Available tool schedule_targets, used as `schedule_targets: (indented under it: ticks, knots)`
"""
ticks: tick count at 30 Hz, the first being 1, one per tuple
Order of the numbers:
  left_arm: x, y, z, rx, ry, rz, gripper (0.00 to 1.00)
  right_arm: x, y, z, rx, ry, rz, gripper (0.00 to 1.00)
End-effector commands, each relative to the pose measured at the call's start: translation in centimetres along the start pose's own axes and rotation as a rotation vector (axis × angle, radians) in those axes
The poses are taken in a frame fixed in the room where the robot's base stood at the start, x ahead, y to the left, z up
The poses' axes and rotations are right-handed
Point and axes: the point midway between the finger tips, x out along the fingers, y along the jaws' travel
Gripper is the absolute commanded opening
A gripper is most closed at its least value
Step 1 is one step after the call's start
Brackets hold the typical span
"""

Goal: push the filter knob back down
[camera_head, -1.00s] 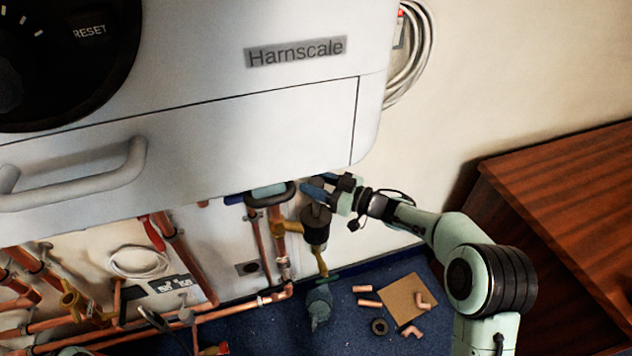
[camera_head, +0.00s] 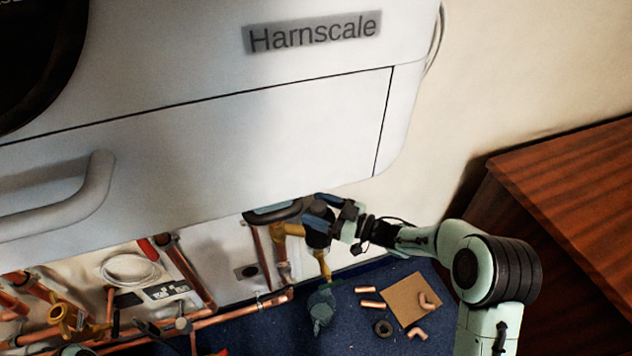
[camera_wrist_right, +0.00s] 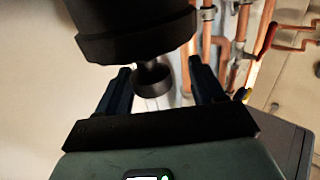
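The filter (camera_head: 318,238) is a dark cylinder on brass fittings, below the white boiler's lower edge. In the right wrist view its black body (camera_wrist_right: 130,30) fills the upper middle. A short stem ends in a small round black knob (camera_wrist_right: 152,82). My right gripper (camera_head: 332,205) is at the top of the filter in the head view, partly covering it. In the right wrist view my right gripper (camera_wrist_right: 162,85) is open. Its two dark fingers stand on either side of the knob, with visible gaps. My left gripper is not in view.
The white boiler casing (camera_head: 230,130) hangs just above my right gripper. Copper pipes (camera_head: 185,270) run at the left. A wooden cabinet (camera_head: 570,200) stands at the right. Loose copper fittings and a cardboard sheet (camera_head: 408,298) lie on the blue carpet (camera_head: 350,330).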

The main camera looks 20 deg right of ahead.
Motion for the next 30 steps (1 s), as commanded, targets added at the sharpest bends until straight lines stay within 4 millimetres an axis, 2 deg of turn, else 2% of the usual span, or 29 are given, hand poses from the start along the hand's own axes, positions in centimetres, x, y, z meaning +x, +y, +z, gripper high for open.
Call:
schedule_targets:
  ticks: [7,11,24,30]
  knots:
    - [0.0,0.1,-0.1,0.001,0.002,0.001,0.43,-0.2,0.2,0.0,-0.002,-0.001,0.005,0.68]
    - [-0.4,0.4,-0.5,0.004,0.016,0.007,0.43,-1.5,0.3,-0.1,-0.004,-0.003,0.009,0.68]
    - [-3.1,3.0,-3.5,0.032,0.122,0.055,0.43,-10.9,-0.2,-0.4,-0.006,0.001,0.008,0.68]
    - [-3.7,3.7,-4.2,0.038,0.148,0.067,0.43,-13.3,-0.4,-0.4,-0.007,0.003,0.005,0.68]
